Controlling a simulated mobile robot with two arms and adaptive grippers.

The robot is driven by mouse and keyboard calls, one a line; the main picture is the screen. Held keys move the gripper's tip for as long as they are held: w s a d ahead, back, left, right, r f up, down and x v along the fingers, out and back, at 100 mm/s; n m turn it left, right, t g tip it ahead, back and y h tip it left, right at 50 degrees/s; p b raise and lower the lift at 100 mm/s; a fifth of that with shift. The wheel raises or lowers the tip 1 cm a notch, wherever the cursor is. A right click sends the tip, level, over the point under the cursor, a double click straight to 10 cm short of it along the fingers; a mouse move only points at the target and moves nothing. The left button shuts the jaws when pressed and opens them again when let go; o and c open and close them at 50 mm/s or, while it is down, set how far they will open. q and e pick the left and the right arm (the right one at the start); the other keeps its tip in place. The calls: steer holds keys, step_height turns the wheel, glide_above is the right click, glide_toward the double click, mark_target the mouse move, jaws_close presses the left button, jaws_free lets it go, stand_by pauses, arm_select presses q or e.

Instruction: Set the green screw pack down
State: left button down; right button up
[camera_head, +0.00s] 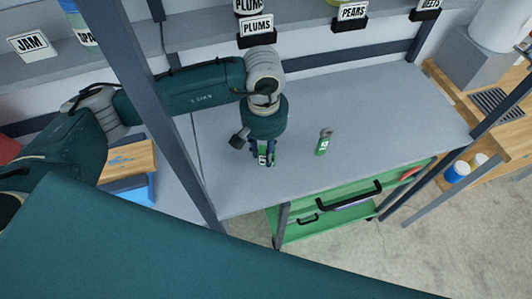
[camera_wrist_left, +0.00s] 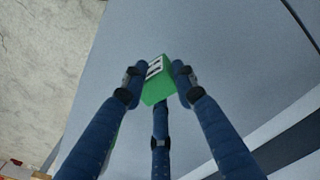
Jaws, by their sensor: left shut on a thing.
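The green screw pack (camera_head: 263,160) with a white label is in my left gripper (camera_head: 262,152), over the grey table near its front edge. In the left wrist view the pack (camera_wrist_left: 156,92) sits between the blue fingers of the left gripper (camera_wrist_left: 157,80), which are shut on it. The fingers hide part of the pack. I cannot tell whether its bottom touches the table. A second green pack (camera_head: 322,146) with a white label stands upright on the table to the right, apart from the gripper. My right gripper is not in view.
A dark post (camera_head: 165,110) stands left of the gripper. A green drawer unit (camera_head: 345,207) is below the front edge. Labelled shelves (camera_head: 100,60) run behind, and a blue can (camera_head: 457,172) is at right.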

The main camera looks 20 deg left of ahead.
arm_select(q)
step_height(320, 180, down, 3)
steer(key=shift+s+f+p, duration=0.1)
steer(key=shift+s+p, duration=0.05)
steer(key=shift+p, duration=0.4)
steer(key=shift+f+b, duration=0.2)
steer(key=shift+b, duration=0.1)
steer(key=c, duration=1.4)
jaws_free()
steer(key=shift+r, duration=0.1)
steer(key=shift+o, duration=0.2)
